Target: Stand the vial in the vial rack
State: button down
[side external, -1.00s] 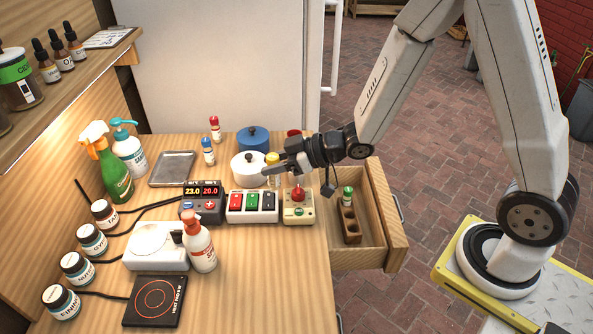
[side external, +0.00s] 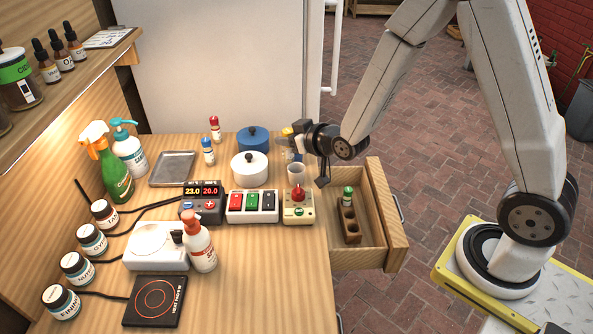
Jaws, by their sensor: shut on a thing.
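My gripper (side external: 293,137) is above the back right of the bench, shut on the yellow-capped vial (side external: 287,131). Only the yellow top shows clearly; the vial's body is mostly hidden or too small to make out. The vial rack (side external: 350,224) is a brown wooden block with a row of holes, lying in the open drawer below and to the right of my gripper. A green-capped vial (side external: 347,196) stands at its far end, and the nearer holes look empty.
A red-capped vial (side external: 215,128) and a blue-capped vial (side external: 208,151) stand at the back. A pale cup (side external: 296,173), white pot (side external: 250,168) and blue pot (side external: 253,139) are near my gripper.

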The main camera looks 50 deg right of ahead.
dwell(0.3)
jog(key=s+a+n+g+y, duration=1)
jog(key=s+a+n+y, duration=0.3)
jog(key=s+a+n, duration=0.1)
jog(key=shift+s+f+n+g, duration=0.2)
jog(key=shift+s+n+g, duration=0.1)
jog(key=shift+s+n, duration=0.35)
jog(key=shift+f, duration=0.1)
jog(key=shift+f, duration=2.85)
jog(key=shift+f, duration=1.9)
